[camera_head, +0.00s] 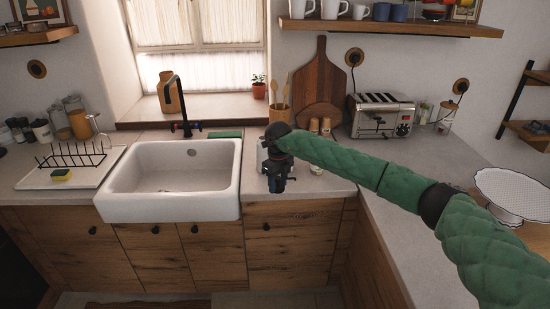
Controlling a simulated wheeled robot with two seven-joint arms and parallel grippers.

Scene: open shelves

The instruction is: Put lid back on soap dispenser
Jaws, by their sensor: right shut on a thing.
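My right arm, in a green quilted sleeve, reaches in from the right over the counter beside the sink. My right gripper (277,187) points down at the counter's front part, just right of the sink. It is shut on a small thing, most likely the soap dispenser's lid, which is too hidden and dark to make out. A small pale thing (316,169) shows just right of the gripper, partly behind the arm; I cannot tell whether it is the soap dispenser. My left gripper is not in view.
The white sink (170,208) with a black tap (180,105) lies left of the gripper. A utensil holder (279,113), small wooden shakers (320,126) and a toaster (381,116) stand behind. A cake stand (514,193) is at the right. The right-hand counter (385,235) is clear.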

